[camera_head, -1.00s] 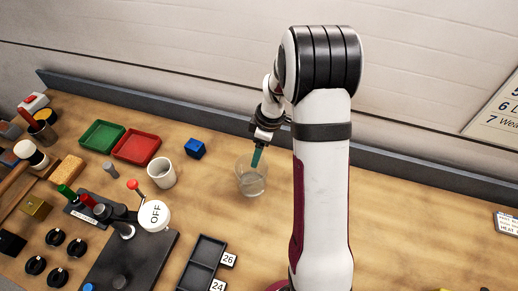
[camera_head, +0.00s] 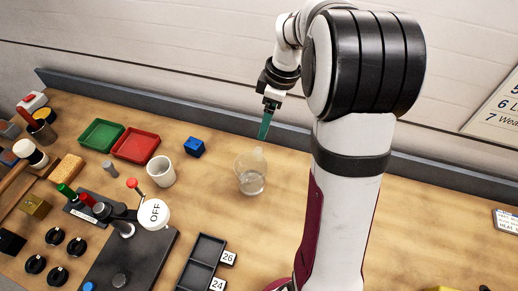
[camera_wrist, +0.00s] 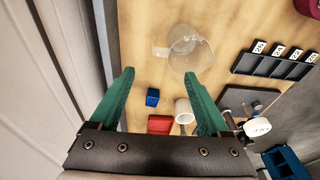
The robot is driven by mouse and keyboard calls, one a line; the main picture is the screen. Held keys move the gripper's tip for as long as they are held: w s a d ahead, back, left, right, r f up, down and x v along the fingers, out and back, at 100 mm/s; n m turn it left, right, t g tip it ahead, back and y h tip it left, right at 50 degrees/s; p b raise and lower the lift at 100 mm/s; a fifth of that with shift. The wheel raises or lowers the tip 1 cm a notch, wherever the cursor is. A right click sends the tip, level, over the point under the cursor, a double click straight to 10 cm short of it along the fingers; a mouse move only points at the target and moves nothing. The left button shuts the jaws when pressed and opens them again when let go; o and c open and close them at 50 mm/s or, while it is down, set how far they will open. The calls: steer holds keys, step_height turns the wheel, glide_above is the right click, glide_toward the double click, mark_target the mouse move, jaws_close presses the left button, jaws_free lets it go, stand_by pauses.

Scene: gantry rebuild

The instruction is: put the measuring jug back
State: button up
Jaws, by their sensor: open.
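The clear measuring jug (camera_head: 251,174) stands upright on the wooden bench, to the right of the white mug and the blue block. In the wrist view the jug (camera_wrist: 190,50) lies beyond the fingertips, with its handle or spout toward the left. My gripper (camera_head: 264,128) is above and behind the jug, apart from it. In the wrist view its two green fingers (camera_wrist: 160,82) are spread wide with nothing between them touching.
A white mug (camera_head: 161,171), a blue block (camera_head: 194,147), a red tray (camera_head: 136,144) and a green tray (camera_head: 101,134) stand left of the jug. A black slotted rack (camera_head: 203,262) with number tags is in front.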

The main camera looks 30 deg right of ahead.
steer(key=s+a+r+m, duration=0.1)
steer(key=s+a+m, duration=0.6)
steer(key=s, duration=0.5)
steer(key=s+a+r+m+g, duration=0.1)
steer(key=s+a+m, duration=0.7)
steer(key=s+a, duration=0.2)
steer(key=s, duration=0.2)
steer(key=shift+s+r, duration=0.3)
steer(key=shift+s, duration=0.05)
